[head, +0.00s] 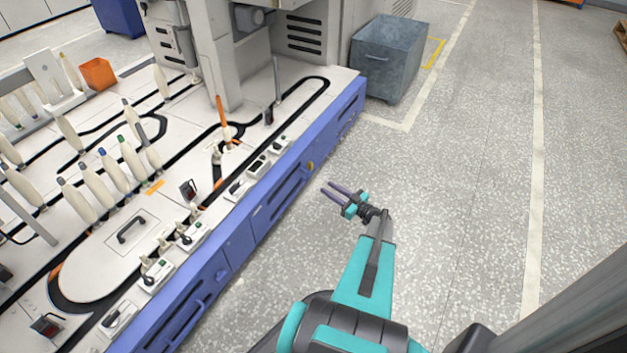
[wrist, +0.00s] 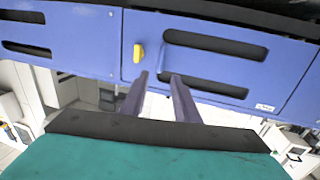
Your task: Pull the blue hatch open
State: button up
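The blue hatch (wrist: 212,60) is a panel with dark slots in the machine's blue side. It lies flush with the panels beside it and looks closed. A small yellow handle (wrist: 138,53) sits near its left edge in the wrist view. In the head view, the hatch (head: 280,208) is left of my gripper, with the yellow handle (head: 311,166) at its far end. My gripper (head: 327,187) is open and empty over the floor, pointing at the blue side. In the wrist view, my gripper's fingers (wrist: 154,77) stand apart, just below the handle in the picture, and do not appear to touch it.
The white machine top (head: 180,120) carries bobbins and black tracks. An orange box (head: 98,73) stands on it at the back left. A grey bin (head: 388,55) stands on the floor beyond the machine. The floor right of my arm is clear.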

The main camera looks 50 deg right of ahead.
jog(key=w+b, duration=0.2)
jog(key=w, duration=0.8)
jog(key=shift+a, duration=0.25)
jog(key=shift+c, duration=0.4)
